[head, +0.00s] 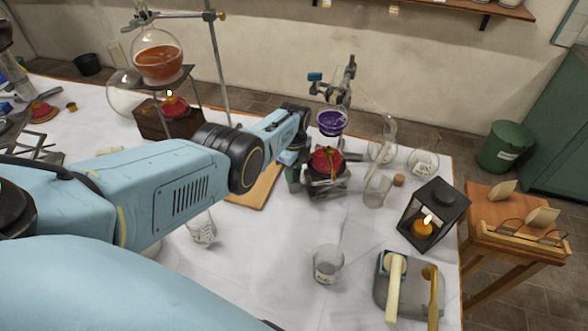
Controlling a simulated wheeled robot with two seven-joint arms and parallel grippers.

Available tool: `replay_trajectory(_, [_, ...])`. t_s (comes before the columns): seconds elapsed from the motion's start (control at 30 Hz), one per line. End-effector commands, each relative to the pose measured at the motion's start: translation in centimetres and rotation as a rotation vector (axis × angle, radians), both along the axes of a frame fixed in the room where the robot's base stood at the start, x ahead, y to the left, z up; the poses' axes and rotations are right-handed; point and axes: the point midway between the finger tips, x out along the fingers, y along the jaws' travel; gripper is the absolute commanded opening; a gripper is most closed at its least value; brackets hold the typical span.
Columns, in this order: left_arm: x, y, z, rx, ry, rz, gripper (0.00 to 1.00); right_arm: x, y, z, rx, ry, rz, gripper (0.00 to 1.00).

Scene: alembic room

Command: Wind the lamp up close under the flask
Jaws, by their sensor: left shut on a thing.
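A flask of purple liquid (331,122) is held by a clamp on a stand right of centre. Under it a red lamp (326,160) sits on a small dark lifting jack (328,187). A small gap seems to show between lamp and flask. My left gripper (297,178) reaches in from the left and is shut at the jack's left side, seemingly on its winding knob. The knob itself is hidden by the fingers. My right gripper is not in view.
An orange flask (158,62) stands over another lamp (174,106) at the back left. Right of the jack stand glassware, a cork (398,180) and a lit black lantern (432,215). A beaker (328,264) stands in front. A wooden board (254,190) lies beneath my arm.

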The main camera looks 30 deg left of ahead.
Motion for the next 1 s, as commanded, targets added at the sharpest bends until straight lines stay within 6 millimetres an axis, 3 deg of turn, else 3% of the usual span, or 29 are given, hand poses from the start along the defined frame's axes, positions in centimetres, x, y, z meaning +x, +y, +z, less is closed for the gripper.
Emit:
replay_trajectory(0.2, [0.05,-0.14,0.06,-0.004,-0.001,0.000,0.14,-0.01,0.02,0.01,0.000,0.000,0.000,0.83])
replay_trajectory(0.23, [0.06,-0.14,0.06,-0.004,-0.001,0.000,0.38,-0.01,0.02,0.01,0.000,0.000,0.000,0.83])
replay_trajectory(0.4, [0.06,-0.11,0.05,-0.003,-0.001,0.000,0.59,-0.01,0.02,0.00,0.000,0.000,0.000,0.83])
replay_trajectory(1.0, [0.17,-0.14,0.12,-0.002,-0.005,0.043,0.59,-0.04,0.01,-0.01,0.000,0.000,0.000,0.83])
